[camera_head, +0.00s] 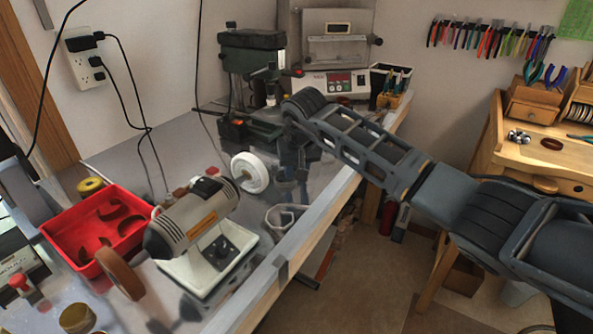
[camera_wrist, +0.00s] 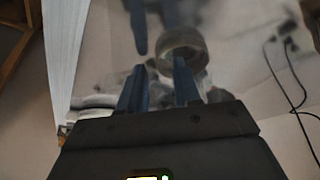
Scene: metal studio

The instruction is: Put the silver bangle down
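The silver bangle (camera_wrist: 183,41) shows in the wrist view as a grey ring just beyond my fingertips. My gripper (camera_wrist: 158,68) has its two blue fingers apart with a gap between them. The right fingertip overlaps the ring's opening, and the left fingertip is to the left of its rim. I see no finger pressed on the rim. The bangle seems to be at or very near the shiny bench top; contact is hard to tell. In the head view my gripper (camera_head: 290,172) points down over the bench beside the white buffing wheel, and I cannot make out the bangle.
The buffing machine (camera_head: 205,220) with its white wheel (camera_head: 250,172) stands close to my gripper. A silver loop-shaped thing (camera_head: 270,218) is near the bench's front edge. A red tray (camera_head: 72,218) is at left. A green drill press (camera_head: 245,62) stands behind.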

